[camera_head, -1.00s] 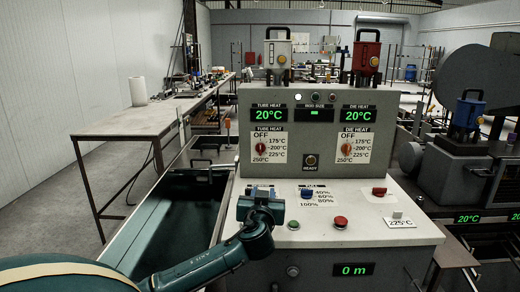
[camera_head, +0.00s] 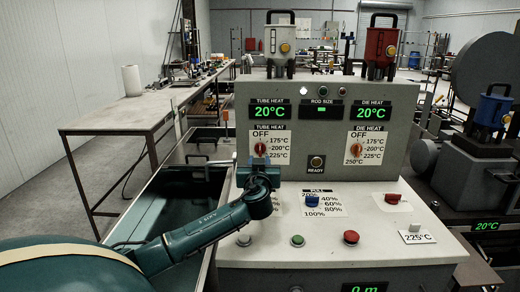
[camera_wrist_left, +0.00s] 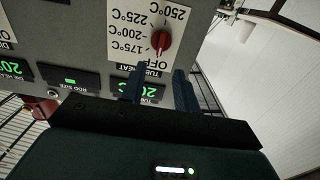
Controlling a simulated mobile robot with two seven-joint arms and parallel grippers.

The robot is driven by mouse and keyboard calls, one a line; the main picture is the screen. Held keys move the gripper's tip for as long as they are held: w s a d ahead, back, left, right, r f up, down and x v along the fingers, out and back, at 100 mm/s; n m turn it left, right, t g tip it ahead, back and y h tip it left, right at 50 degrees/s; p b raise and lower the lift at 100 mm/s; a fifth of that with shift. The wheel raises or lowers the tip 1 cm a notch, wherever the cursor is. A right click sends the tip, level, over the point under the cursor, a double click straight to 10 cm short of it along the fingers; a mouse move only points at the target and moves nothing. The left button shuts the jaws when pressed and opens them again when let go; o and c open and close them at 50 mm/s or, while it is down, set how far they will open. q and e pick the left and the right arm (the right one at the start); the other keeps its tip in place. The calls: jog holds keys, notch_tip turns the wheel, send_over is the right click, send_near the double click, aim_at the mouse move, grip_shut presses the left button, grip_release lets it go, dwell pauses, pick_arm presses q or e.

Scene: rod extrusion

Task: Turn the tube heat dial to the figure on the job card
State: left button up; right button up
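The tube heat dial (camera_head: 260,149) is a red knob on the upright grey panel, with a scale from OFF through 175, 200 and 225°C. It also shows in the left wrist view (camera_wrist_left: 160,43), upside down, its long axis roughly towards OFF. The tube heat display (camera_head: 269,113) reads 20°C. The job card (camera_head: 416,238) on the lower console reads 225°C. My left gripper (camera_head: 259,163) is just below and in front of the dial. In the left wrist view its two fingers (camera_wrist_left: 160,84) are apart and empty, short of the knob. My right gripper is out of view.
The die heat dial (camera_head: 356,149) sits to the right, with the ready button (camera_head: 317,162) between. A dark trough (camera_head: 170,215) lies to the left.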

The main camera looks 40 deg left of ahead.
aim_at(260, 149)
pick_arm(q)
jog(key=p+x, duration=0.1)
jog(key=x, duration=0.7)
grip_shut()
dwell(0.3)
